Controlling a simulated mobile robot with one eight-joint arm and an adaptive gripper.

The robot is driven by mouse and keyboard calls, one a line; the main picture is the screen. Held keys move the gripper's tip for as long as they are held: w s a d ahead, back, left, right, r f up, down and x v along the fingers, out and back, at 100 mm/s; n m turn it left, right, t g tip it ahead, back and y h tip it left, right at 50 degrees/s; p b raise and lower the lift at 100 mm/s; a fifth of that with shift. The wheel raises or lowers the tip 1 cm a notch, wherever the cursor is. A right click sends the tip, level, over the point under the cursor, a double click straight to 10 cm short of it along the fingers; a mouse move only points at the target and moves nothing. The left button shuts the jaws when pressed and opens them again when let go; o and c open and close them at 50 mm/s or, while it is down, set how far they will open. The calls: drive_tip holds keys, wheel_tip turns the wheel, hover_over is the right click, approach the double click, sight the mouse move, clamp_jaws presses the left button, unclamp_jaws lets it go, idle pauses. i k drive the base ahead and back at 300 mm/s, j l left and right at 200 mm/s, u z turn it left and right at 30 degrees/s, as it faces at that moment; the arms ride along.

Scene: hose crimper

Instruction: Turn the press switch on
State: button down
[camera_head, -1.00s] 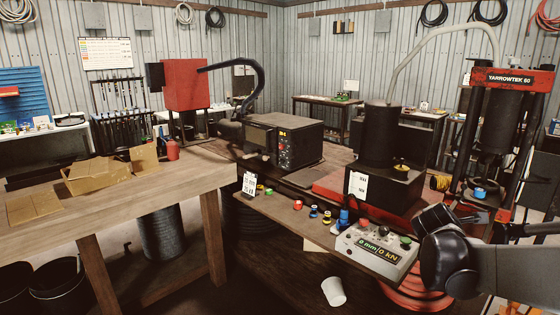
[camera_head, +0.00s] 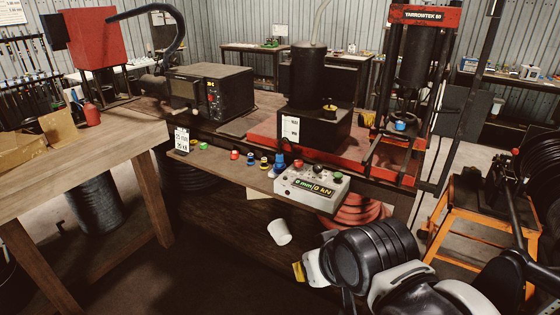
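The press control box (camera_head: 312,189) is pale grey with a lit display reading "0 mm/0 kN". It sits at the front edge of the workbench. Its top carries a red button (camera_head: 297,167), a black control near the middle and a green button (camera_head: 338,177). Which control is the switch, and its position, is too small to tell. The red YARROWTEK 60 press (camera_head: 428,16) stands behind, to the right. My gripper (camera_head: 299,271) is at the lower right, in front of and below the box and apart from it.
Several small coloured fittings (camera_head: 250,159) line the bench edge left of the box. An orange cart (camera_head: 458,245) stands at the right. A wooden table (camera_head: 90,170) stands at the left.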

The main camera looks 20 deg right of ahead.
sight(299, 162)
drive_tip(key=i+z, duration=0.45)
drive_tip(key=i, duration=0.5)
